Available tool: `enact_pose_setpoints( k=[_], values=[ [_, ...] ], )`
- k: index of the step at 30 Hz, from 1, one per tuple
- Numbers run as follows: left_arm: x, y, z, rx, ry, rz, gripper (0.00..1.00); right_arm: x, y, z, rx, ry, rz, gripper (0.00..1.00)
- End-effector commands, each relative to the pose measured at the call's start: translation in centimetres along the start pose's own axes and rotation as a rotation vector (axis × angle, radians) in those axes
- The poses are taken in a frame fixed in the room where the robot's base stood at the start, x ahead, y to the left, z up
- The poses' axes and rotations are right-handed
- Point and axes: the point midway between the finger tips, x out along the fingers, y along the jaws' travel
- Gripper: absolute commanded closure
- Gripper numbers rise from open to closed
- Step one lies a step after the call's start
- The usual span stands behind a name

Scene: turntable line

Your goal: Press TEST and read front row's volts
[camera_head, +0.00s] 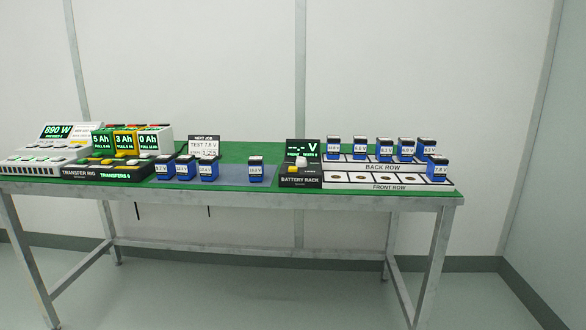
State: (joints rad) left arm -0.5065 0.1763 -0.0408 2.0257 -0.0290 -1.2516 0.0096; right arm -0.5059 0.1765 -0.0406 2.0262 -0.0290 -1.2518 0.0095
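The battery rack (300,182) stands right of centre on the table. Its dark display (302,150) shows dashes and a V, with small green text beneath that I cannot read clearly. A pale button (301,161) and a small yellow button sit below the display; I cannot read which is TEST. The front row (390,187) has several empty round sockets and one blue battery (438,169) at its right end, its label too small to read surely. The back row (383,167) holds several blue batteries (384,152). Neither of my grippers is in view.
A job card (203,147) reads NEXT JOB, TEST 7.8 V. Several blue batteries (183,170) stand on a blue-grey mat (229,173). The transfer rig (85,174) with Ah displays and a charger-like unit reading 890 W (57,130) are at the left. Floor before the table is clear.

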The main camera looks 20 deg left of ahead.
Motion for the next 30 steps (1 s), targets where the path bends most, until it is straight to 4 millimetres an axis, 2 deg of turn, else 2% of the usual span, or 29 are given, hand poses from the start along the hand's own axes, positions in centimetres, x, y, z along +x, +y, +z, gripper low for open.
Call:
enact_pose_setpoints(
  k=[1, 10, 30],
  values=[
    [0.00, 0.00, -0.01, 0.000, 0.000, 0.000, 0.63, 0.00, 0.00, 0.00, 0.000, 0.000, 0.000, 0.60],
    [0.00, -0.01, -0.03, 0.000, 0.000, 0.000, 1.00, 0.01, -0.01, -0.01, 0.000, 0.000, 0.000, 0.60],
    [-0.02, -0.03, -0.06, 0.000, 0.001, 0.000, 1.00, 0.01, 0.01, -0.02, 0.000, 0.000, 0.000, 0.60]
  ],
)
